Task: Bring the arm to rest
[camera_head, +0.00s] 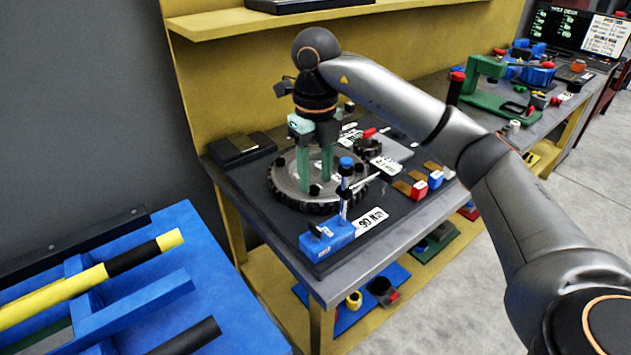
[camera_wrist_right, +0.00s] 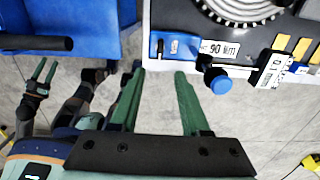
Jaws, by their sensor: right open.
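My right arm reaches in from the right in the head view. Its gripper (camera_head: 316,184) points down with its green fingers apart and nothing between them. The fingers overlap the toothed round plate (camera_head: 285,191) in that view; their height above it is hard to tell. In the right wrist view the open fingers (camera_wrist_right: 158,74) show against the floor beside the bench edge, with the round plate (camera_wrist_right: 240,8) beyond. My left gripper (camera_wrist_right: 45,72) shows small at the left of the wrist view, its green fingers apart and empty; it is out of the head view.
A blue stand with a blue knob (camera_head: 329,235) is close to the gripper, beside a 90 Nm label (camera_head: 371,219). Red and blue blocks (camera_head: 420,190) lie to the right. A blue rack (camera_head: 225,290) with bars stands at lower left. A green clamp frame (camera_head: 490,85) stands farther back.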

